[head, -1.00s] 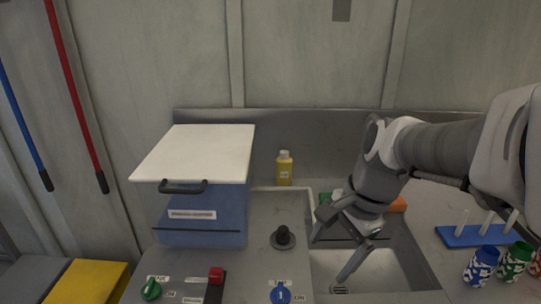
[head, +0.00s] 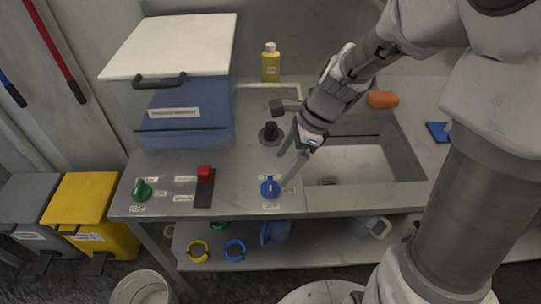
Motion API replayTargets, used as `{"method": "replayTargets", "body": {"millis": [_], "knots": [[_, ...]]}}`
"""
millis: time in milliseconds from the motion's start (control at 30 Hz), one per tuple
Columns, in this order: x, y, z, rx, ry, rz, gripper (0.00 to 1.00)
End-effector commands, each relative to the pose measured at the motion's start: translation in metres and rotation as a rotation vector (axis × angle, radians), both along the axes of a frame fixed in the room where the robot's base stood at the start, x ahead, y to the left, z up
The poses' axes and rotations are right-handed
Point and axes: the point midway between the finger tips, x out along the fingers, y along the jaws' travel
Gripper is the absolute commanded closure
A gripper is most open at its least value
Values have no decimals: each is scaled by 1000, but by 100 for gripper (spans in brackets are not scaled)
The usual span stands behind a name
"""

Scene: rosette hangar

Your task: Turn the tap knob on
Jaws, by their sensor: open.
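A blue knob (head: 270,187) sits at the front edge of the steel counter, left of the sink. A label below it looks like "OFF" and one at its right like "ON". A green knob (head: 141,190) with its own labels sits at the counter's left front. The pictures do not settle which is the tap knob; the blue one is nearer the sink (head: 350,165). My gripper (head: 282,170) is open and empty, pointing down just above and right of the blue knob. One fingertip appears close to the knob; whether it touches is unclear.
A red-handled slider (head: 204,172) lies between the knobs. A black round fitting (head: 270,133) stands behind the blue knob. A white-lidded blue box (head: 185,110) is at the back left. An orange sponge (head: 382,99) lies behind the sink. A shelf (head: 300,250) runs below.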

Motion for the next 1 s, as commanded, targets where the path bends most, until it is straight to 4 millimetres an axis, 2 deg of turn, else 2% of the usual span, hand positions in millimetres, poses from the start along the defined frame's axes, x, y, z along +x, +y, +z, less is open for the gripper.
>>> {"method": "replayTargets", "body": {"millis": [33,100,300,467,767,1000], "knots": [[-1,5,-14,1,5,3,7],[-1,10,-27,1,4,4,7],[0,22,-53,0,2,2,7],[0,26,-62,0,1,1,7],[1,26,-63,0,-1,2,7],[1,26,-63,0,-1,2,51]]}}
